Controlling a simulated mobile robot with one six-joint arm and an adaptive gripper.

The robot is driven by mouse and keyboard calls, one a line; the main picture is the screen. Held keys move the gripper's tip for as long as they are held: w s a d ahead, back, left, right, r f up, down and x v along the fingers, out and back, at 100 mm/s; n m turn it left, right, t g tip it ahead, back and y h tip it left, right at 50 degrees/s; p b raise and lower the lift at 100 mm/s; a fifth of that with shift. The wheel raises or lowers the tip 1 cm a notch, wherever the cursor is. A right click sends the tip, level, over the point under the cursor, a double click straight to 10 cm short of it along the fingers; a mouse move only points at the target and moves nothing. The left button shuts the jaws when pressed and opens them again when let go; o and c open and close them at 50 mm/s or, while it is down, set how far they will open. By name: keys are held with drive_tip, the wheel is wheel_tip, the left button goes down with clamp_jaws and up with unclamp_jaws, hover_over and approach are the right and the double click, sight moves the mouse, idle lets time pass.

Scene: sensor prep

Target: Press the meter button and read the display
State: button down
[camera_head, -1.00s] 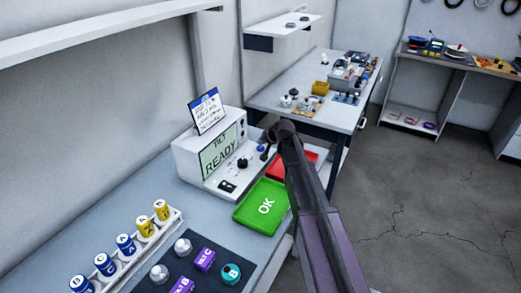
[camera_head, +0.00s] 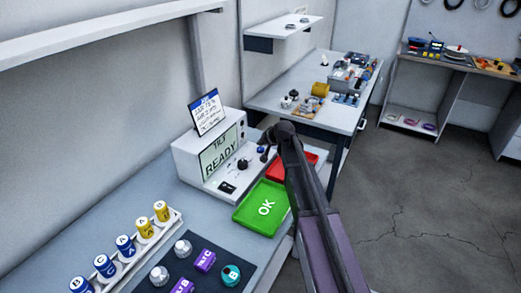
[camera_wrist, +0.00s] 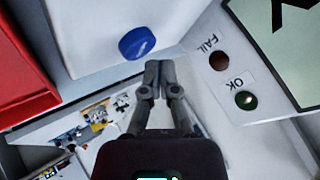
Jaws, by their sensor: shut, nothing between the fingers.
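The white meter (camera_head: 190,158) stands on the bench in the head view. Its display (camera_head: 219,155) reads "TILT READY", the upper word partly cut by the frame edge of the screen. The blue button (camera_head: 260,150) is on the meter's base, and it shows large and round in the wrist view (camera_wrist: 137,43). My gripper (camera_wrist: 158,66) is shut and empty, its fingertips just beside and below the blue button in the picture, apart from it as far as I can tell. In the head view my gripper (camera_head: 266,148) is small and dark near the button.
A green OK tray (camera_head: 250,222) and a red tray (camera_head: 305,165) lie in front of the meter. FAIL and OK lamps (camera_wrist: 246,100) show in the wrist view. A rack of labelled cylinders (camera_head: 178,220) and a dark mat (camera_head: 222,262) with parts lie at the lower left.

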sight(261, 150)
drive_tip(key=shift+f, duration=0.2)
drive_tip(key=shift+f+b, duration=0.25)
drive_tip(key=shift+b, duration=0.2)
drive_tip(key=shift+f+b, duration=0.4)
drive_tip(key=shift+b, duration=0.05)
idle(1.1)
drive_tip(key=shift+r, duration=0.1)
drive_tip(key=shift+r+p, duration=0.8)
drive_tip(key=shift+p, duration=0.15)
drive_tip(key=shift+r+p, duration=2.5)
